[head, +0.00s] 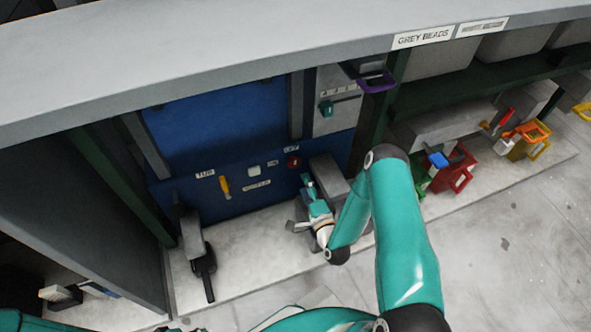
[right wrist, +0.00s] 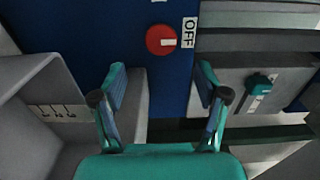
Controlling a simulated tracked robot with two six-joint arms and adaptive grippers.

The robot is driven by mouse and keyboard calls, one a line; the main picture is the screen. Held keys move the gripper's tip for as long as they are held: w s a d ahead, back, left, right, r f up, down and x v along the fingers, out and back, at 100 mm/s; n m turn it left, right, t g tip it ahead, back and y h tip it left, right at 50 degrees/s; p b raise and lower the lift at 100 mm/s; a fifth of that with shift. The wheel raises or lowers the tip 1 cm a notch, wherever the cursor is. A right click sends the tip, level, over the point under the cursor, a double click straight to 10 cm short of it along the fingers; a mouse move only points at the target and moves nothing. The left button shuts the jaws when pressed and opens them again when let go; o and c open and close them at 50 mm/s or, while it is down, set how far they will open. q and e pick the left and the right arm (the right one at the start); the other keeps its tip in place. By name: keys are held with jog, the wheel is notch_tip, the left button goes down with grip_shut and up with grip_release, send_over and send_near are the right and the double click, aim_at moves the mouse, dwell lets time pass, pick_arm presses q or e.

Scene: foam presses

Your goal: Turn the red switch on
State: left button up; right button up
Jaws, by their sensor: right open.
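The red switch (head: 294,162) is a round red knob on the blue panel (head: 265,190) of the press. In the right wrist view the knob (right wrist: 157,40) has a white mark pointing right, toward the OFF label (right wrist: 189,32). My right gripper (head: 306,182) is just below the knob in the head view. In the right wrist view the gripper (right wrist: 161,78) is open and empty, with its fingers either side of and short of the knob, apart from it.
A yellow lever (head: 224,187) and a white button (head: 254,171) sit left of the knob. A grey block (head: 328,174) stands beside my right gripper. A teal slider (head: 326,108) is on the grey panel above. Coloured handles (head: 462,180) line the bench at right.

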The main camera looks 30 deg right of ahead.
jog(key=b+x, duration=0.2)
jog(key=x, duration=0.6)
jog(key=shift+w, duration=0.25)
jog(key=c, duration=1.2)
jog(key=shift+o, duration=0.2)
